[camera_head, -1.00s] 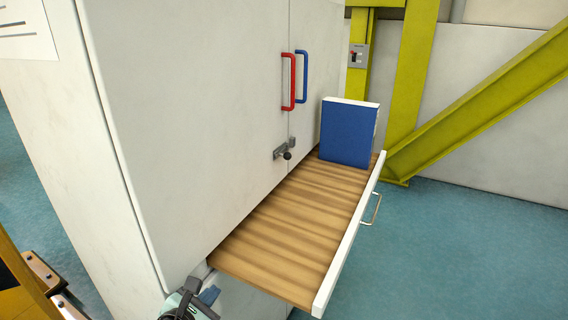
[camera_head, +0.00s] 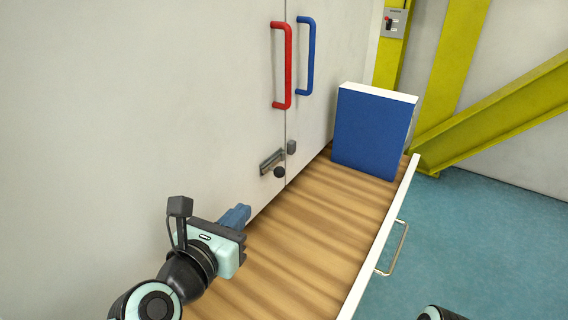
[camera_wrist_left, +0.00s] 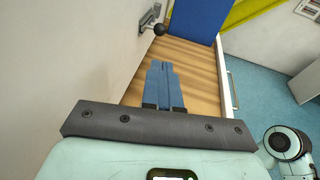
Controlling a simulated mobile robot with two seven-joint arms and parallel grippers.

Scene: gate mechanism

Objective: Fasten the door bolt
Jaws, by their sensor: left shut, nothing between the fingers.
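The door bolt (camera_head: 271,160) is a small metal bar with a dark round knob (camera_head: 279,172), mounted on the left cabinet door (camera_head: 215,75). A dark grey catch (camera_head: 291,147) sits just across the door seam on the right door (camera_head: 318,110). I cannot tell whether the bar's end reaches into the catch. My left gripper (camera_head: 246,211) is shut and empty, below and left of the knob and apart from it. In the left wrist view its blue fingers (camera_wrist_left: 160,68) point toward the knob (camera_wrist_left: 159,29). My right gripper is out of view.
An open drawer with a wooden bottom (camera_head: 300,235) sticks out below the doors, with a metal handle (camera_head: 398,248) on its front. A blue box (camera_head: 372,132) stands at its far end. Red (camera_head: 286,65) and blue (camera_head: 306,55) door handles project above the bolt.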

